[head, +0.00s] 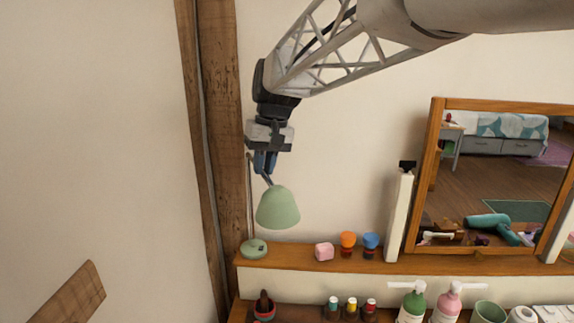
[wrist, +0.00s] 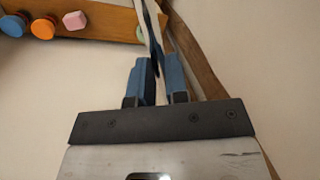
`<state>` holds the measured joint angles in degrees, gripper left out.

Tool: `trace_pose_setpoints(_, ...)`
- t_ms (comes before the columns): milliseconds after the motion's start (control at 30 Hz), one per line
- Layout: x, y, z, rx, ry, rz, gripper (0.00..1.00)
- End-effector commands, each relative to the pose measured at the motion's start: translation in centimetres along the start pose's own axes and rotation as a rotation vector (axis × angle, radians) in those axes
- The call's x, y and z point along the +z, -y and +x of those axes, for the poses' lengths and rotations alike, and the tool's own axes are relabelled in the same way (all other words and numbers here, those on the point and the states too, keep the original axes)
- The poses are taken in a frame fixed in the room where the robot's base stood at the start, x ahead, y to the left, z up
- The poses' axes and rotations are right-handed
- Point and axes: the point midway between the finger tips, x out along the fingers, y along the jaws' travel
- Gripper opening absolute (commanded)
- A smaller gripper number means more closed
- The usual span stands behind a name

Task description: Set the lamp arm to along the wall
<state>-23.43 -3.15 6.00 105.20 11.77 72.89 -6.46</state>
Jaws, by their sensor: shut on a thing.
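The lamp has a green shade (head: 278,208), a thin upright pole and a round green base (head: 254,249) on the left end of the wooden shelf. My gripper (head: 265,163) points down above the shade, with its blue fingers shut on the lamp arm (head: 268,180). In the wrist view the fingers (wrist: 158,82) stand on either side of the thin, pale lamp arm (wrist: 150,30). The shade hangs to the right of the pole in the head view. Part of the lamp arm is hidden by my gripper.
A wooden post (head: 222,130) stands close behind the lamp. A pink block (head: 324,251) and orange (head: 348,239) and blue (head: 371,240) knobbed items sit right of it on the shelf (head: 300,263). A framed mirror (head: 437,160) stands farther right. Bottles line the lower level.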

Motion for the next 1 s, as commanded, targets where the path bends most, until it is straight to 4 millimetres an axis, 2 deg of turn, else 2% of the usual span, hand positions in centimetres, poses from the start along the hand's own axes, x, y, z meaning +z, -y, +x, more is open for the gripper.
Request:
trace_pose_setpoints(267,-0.5,-3.2,-0.7,0.001,0.046,-0.229,0.00)
trace_pose_setpoints(600,-2.4,-7.1,-1.4,0.000,0.110,-0.546,0.00)
trace_pose_setpoints(1000,-5.3,-10.1,-2.1,0.001,0.171,-0.862,0.00)
